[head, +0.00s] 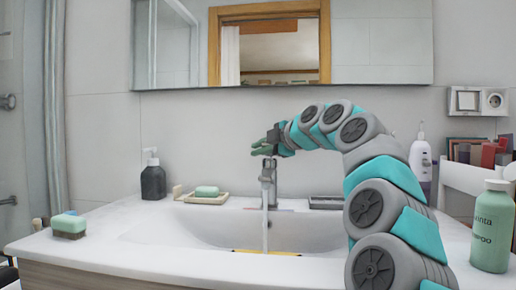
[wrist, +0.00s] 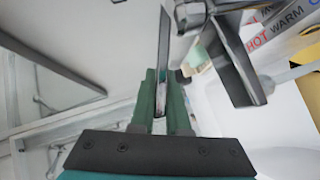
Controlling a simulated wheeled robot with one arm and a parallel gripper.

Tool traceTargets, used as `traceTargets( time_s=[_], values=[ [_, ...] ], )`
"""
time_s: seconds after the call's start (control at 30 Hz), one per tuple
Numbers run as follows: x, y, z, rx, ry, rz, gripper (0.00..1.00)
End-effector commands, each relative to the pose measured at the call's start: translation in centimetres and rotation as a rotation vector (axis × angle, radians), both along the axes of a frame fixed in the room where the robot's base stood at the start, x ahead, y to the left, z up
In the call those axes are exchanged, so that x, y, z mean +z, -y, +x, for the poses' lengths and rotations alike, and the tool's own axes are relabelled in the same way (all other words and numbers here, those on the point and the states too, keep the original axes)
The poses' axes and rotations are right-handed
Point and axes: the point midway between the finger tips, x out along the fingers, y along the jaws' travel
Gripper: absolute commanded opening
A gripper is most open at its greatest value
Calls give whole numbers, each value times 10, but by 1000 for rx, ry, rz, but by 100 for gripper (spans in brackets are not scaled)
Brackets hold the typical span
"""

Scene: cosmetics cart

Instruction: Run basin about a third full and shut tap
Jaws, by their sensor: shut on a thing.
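The grey tap (head: 268,178) stands at the back of the white basin (head: 190,232). A clear stream of water (head: 265,225) runs from its spout into the basin. The water level inside cannot be made out. My gripper (head: 264,146) is above the tap at its top. In the wrist view, the green fingers of my gripper (wrist: 160,104) are closed around a thin grey lever (wrist: 163,50), which looks like the tap's handle. The tap body (wrist: 228,50) shows right of the fingers.
A HOT/WARM label strip (wrist: 275,35) lies beyond the tap. A green shampoo bottle (head: 492,228) stands to the right. A mirror (head: 380,45) hangs behind.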

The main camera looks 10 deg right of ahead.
Motion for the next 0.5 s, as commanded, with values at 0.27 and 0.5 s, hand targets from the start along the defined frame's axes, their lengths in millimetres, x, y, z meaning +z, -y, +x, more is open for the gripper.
traceTargets(
  time_s=[0.27,0.5],
  values=[
    [8,0,-2,0,-94,28,0],
    [6,-1,-2,1,-96,29,0]
  ],
)
